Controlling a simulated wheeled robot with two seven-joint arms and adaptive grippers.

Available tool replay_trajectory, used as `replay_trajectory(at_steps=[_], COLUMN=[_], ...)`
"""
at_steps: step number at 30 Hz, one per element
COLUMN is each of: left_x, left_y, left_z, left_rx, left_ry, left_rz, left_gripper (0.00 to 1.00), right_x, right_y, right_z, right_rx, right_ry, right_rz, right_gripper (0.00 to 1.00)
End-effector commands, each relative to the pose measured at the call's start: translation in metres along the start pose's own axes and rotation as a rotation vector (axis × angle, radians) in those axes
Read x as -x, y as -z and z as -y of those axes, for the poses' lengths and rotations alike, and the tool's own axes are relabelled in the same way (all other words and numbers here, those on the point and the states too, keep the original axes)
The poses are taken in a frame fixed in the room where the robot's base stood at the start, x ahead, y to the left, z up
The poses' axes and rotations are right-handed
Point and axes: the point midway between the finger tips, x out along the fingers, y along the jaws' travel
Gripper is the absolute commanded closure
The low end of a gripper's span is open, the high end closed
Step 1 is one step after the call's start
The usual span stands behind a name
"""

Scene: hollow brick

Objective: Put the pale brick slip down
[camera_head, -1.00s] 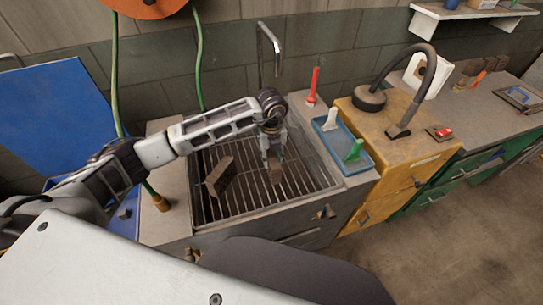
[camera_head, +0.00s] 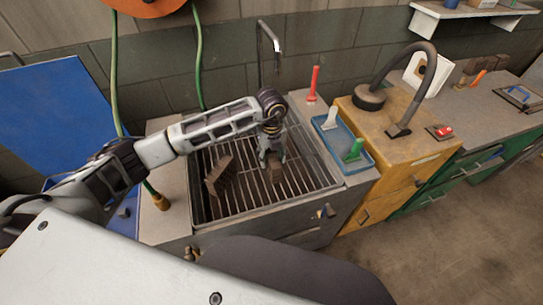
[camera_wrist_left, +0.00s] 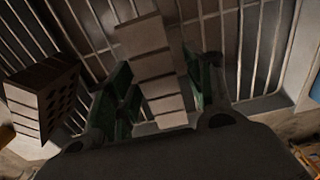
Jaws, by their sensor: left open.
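The pale grooved brick piece (camera_wrist_left: 152,62) stands between the fingers of my open left gripper (camera_wrist_left: 162,88) in the left wrist view. In the head view, the piece (camera_head: 276,174) looks brown and is at the sink grate just below the left gripper (camera_head: 271,157). The fingers stand on either side of it; their tips partly hide it. A hollow brick (camera_head: 219,175) leans tilted on the grate to the left. Its holes show in the left wrist view (camera_wrist_left: 58,100). My right gripper is not in view.
The sink (camera_head: 239,210) has a barred grate, with free room around the pieces. A faucet (camera_head: 270,50) rises behind it. A blue tray (camera_head: 337,128) with scrapers and a yellow cabinet (camera_head: 420,147) stand to the right. A green hose (camera_head: 198,60) hangs behind.

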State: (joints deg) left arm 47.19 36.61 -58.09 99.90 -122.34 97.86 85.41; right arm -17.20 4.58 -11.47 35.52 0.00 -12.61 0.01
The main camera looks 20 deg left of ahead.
Motion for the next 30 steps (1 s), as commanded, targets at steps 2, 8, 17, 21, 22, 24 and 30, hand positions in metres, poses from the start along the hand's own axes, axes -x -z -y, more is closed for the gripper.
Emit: replay_trajectory(at_steps=[2, 8, 17, 21, 22, 24, 30], left_x=[0.002, 0.015, 0.057, 0.077, 0.082, 0.092, 0.113], left_y=[0.0, 0.0, -0.001, 0.0, 0.0, -0.001, -0.001], left_z=[0.0, 0.001, 0.001, 0.001, 0.001, 0.001, 0.001], left_rx=[0.0, -0.001, 0.0, -0.001, -0.001, 0.0, 0.0], left_ry=[0.0, 0.003, 0.003, 0.002, 0.003, 0.002, 0.002], left_rz=[0.0, 0.001, 0.002, 0.002, 0.002, 0.003, 0.001], left_gripper=[0.48, 0.48, 0.48, 0.48, 0.48, 0.48, 0.48], right_x=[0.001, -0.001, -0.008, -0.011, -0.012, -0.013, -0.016], right_y=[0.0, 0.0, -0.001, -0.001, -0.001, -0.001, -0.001], right_z=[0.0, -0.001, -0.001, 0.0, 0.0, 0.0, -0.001], right_rx=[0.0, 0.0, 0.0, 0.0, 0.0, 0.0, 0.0], right_ry=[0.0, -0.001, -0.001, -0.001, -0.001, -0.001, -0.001], right_rz=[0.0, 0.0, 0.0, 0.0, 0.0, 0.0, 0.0], right_gripper=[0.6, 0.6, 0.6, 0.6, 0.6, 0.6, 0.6])
